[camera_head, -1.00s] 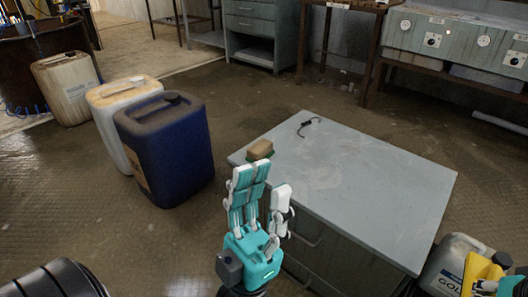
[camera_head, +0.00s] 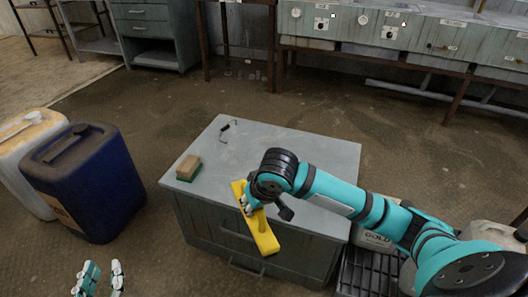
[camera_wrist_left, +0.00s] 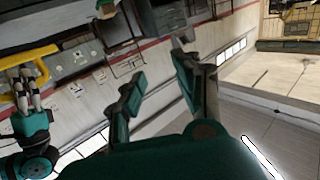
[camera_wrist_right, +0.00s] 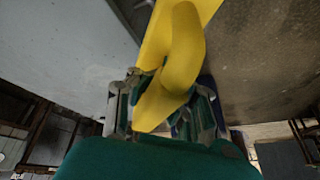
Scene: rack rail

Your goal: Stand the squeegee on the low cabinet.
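The yellow squeegee (camera_head: 263,234) is in my right gripper (camera_head: 250,203), at the front edge of the low cabinet (camera_head: 285,141). It looks tilted, its lower end in front of the cabinet's face; I cannot tell whether it touches the cabinet. In the right wrist view the fingers (camera_wrist_right: 167,108) close around the yellow handle (camera_wrist_right: 182,50). My left gripper (camera_head: 100,279) is open and empty, low at the left of the head view. Its spread fingers (camera_wrist_left: 158,88) show in the left wrist view, with the squeegee (camera_wrist_left: 20,52) at the left edge.
A brown and green sponge (camera_head: 189,168) lies on the cabinet's left corner, and a dark hook-like piece (camera_head: 228,129) near its back. Blue (camera_head: 90,182) and white (camera_head: 28,140) canisters stand left. A black crate (camera_head: 362,275) stands right. The cabinet's back middle top is clear.

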